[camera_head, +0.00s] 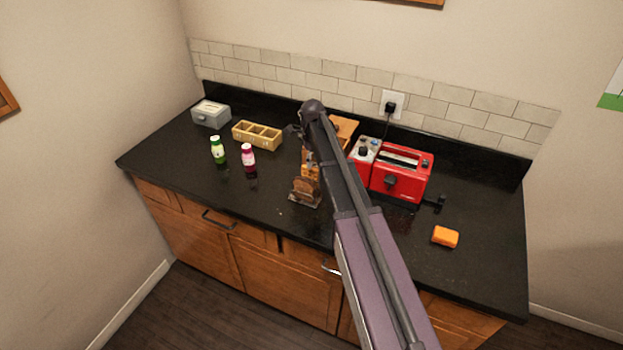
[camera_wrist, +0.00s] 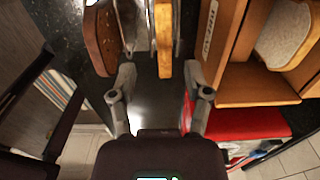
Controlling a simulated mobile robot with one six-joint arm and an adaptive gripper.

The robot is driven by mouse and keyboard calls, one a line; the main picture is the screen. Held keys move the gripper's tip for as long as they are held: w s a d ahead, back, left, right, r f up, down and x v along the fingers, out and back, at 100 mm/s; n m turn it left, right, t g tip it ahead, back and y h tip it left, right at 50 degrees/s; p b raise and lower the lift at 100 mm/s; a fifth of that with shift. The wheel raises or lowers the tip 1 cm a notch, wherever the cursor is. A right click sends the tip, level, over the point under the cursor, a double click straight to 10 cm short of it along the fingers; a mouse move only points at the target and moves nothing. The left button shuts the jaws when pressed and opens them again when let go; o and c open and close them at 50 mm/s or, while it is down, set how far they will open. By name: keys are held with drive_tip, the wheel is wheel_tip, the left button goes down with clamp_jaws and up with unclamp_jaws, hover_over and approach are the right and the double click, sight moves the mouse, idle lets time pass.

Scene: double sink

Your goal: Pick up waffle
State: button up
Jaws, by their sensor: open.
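A golden, waffle-coloured slice (camera_wrist: 164,40) stands on edge in a metal rack (camera_wrist: 139,25) in the wrist view; I take it to be the waffle. It also shows in the head view (camera_head: 311,172), partly hidden by my arm. A browner bread-like slice (camera_wrist: 103,40) stands at the rack's other end, seen also in the head view (camera_head: 306,188). My gripper (camera_wrist: 163,88) is open and empty, its fingers spread on either side of the golden slice's line, just short of its near edge. In the head view my gripper is mostly hidden behind my arm.
A wooden box (camera_wrist: 228,40) with a bread slice (camera_wrist: 288,30) stands close right of the rack in the wrist view. A red toaster (camera_head: 402,176), orange block (camera_head: 445,237), green bottle (camera_head: 218,150), pink bottle (camera_head: 248,158), divided tray (camera_head: 257,135) and grey box (camera_head: 211,114) sit on the black counter (camera_head: 180,170).

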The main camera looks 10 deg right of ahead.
sight(313, 168)
drive_tip(key=shift+f, duration=0.15)
drive_tip(key=f+b, duration=0.3)
drive_tip(key=shift+w+d, duration=0.1)
drive_tip(key=shift+w, duration=0.2)
drive_tip(key=shift+f+b, duration=1)
drive_tip(key=shift+b, duration=0.15)
clamp_jaws()
